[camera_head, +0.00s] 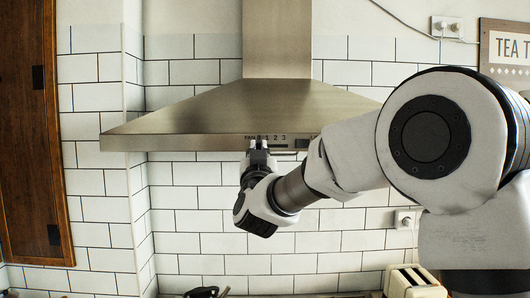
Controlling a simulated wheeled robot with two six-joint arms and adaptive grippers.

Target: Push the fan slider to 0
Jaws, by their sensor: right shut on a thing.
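The steel range hood (235,108) hangs on the tiled wall, with a control strip along its front edge. The fan scale (265,137), marked 0 1 2 3, is printed on this strip. My right gripper (260,147) is at the strip just below the low-number end of the scale, near 0 and 1. It is shut on the fan slider, which its fingers largely hide. The slider's exact position is too small to tell. My left gripper is not in view.
A second control shows to the right on the strip, partly behind my right arm. A cream toaster (412,282) stands below right. A wooden cabinet door (35,130) is at the left. The wall below the hood is clear.

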